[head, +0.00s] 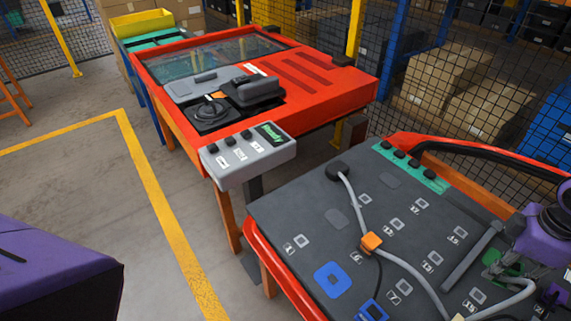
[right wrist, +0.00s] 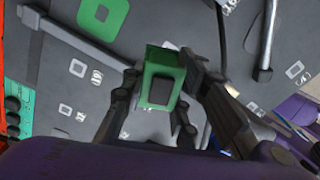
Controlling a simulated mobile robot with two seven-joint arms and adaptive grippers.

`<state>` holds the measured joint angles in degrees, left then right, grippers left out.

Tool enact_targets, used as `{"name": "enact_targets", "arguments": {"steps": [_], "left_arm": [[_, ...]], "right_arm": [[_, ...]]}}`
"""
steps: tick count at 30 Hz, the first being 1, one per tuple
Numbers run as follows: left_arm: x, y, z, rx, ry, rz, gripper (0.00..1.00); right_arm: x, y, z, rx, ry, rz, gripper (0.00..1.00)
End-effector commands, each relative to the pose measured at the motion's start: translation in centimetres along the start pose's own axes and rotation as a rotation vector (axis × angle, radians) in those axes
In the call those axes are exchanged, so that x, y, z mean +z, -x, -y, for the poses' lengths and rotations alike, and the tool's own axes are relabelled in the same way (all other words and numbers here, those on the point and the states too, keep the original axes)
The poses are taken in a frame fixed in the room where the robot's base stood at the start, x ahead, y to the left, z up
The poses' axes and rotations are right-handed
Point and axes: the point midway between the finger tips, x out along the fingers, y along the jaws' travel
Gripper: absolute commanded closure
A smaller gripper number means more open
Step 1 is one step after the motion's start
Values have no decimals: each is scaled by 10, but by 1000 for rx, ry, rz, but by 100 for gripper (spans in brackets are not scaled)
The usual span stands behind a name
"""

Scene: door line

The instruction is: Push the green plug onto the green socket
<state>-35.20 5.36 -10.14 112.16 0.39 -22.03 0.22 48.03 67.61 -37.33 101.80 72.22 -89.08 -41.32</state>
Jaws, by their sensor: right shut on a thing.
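The green plug (right wrist: 160,82) is a green block with a dark face, held between the fingers of my right gripper (right wrist: 158,95) in the right wrist view. In the head view my right gripper (head: 508,268) is at the right edge, low over the dark board, and partly hides the green parts there. The green socket (right wrist: 103,12) is a green rounded square with a grey centre, at the top of the right wrist view. The plug shows apart from it in that view. The plug's height above the board is hard to tell. My left gripper is out of view.
The dark board (head: 300,215) carries a blue socket (head: 333,280), a blue plug (head: 372,310), several small labelled squares and a raised grey bar (head: 470,258). A grey cable with an orange clip (head: 371,243) crosses it. A red table (head: 320,85) stands behind.

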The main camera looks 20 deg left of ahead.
Motion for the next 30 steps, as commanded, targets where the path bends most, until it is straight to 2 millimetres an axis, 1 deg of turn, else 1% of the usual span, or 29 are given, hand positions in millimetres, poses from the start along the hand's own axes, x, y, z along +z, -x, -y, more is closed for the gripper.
{"name": "enact_targets", "arguments": {"steps": [1,2,5,11,18,23,24,30], "left_arm": [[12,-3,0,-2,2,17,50],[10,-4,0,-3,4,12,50],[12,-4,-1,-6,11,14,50],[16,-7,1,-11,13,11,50],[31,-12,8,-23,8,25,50],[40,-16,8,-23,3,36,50],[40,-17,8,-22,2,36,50],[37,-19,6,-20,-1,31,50]], "right_arm": [[3,-8,-6,-7,8,2,100],[4,-6,-10,-7,12,1,100],[9,-3,-24,-3,33,0,100],[18,-3,-50,-3,72,0,100],[30,-3,-82,-3,119,-1,100],[38,-4,-103,-2,152,-2,100],[39,-6,-105,-5,157,-1,100],[38,-33,-103,-4,158,-2,100]]}}
